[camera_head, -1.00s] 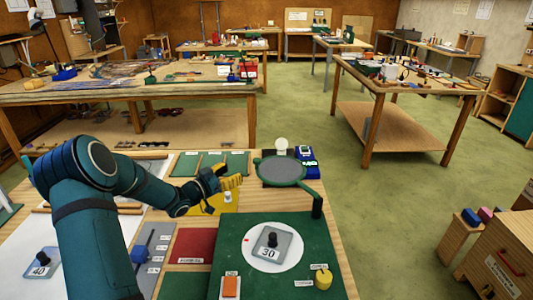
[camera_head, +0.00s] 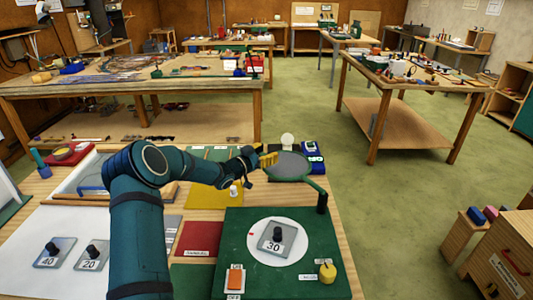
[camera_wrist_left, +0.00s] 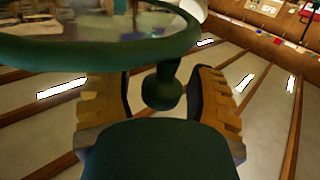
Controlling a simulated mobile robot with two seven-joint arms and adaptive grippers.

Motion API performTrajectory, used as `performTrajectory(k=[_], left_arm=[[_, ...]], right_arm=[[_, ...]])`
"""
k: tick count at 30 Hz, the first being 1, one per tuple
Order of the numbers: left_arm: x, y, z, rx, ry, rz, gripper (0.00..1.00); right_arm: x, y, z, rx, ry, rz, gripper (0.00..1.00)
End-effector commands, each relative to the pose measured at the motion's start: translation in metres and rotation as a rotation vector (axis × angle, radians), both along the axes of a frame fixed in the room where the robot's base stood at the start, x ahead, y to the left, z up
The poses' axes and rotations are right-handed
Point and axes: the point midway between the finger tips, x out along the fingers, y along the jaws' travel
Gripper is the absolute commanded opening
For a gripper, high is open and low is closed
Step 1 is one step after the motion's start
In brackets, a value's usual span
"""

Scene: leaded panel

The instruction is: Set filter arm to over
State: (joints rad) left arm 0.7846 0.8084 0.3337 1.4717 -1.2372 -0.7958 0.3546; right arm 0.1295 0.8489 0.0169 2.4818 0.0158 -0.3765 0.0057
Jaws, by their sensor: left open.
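The filter arm (camera_head: 313,187) is a green bar running from a dark post (camera_head: 322,203) to a round green-rimmed filter (camera_head: 289,165). The filter lies behind the green board, away from the white disc (camera_head: 296,254) that carries the grey 30 plate (camera_head: 274,238). My left gripper (camera_head: 267,160), with yellow fingers, is at the filter's left edge. In the left wrist view, the open left gripper (camera_wrist_left: 165,100) has a finger on each side of a dark green knob (camera_wrist_left: 163,88) below the filter's rim (camera_wrist_left: 100,48). Contact cannot be told. My right gripper is not in view.
An orange switch (camera_head: 235,280) and a yellow knob (camera_head: 327,271) sit on the green board (camera_head: 335,245). A blue device (camera_head: 312,152) and a pale round lamp (camera_head: 288,140) stand behind the filter. Plates marked 40 (camera_head: 50,254) and 20 (camera_head: 92,257) lie at left.

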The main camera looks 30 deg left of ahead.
Motion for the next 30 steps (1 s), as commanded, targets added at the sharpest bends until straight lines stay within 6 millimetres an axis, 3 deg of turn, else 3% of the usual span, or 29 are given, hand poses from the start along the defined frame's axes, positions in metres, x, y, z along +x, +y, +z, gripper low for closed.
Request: performTrajectory(k=[7,12,23,30], left_arm=[[0.000,0.000,0.000,0.000,0.000,0.000,0.55],[0.000,0.000,0.000,0.000,0.000,0.000,0.00],[-0.001,0.000,0.000,0.001,0.000,0.003,0.00],[-0.009,0.000,-0.002,0.001,0.001,0.044,0.00]], right_arm=[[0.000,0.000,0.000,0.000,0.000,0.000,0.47],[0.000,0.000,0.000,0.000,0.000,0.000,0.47],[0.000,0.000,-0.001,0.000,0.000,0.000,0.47],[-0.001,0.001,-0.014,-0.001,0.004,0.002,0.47]])
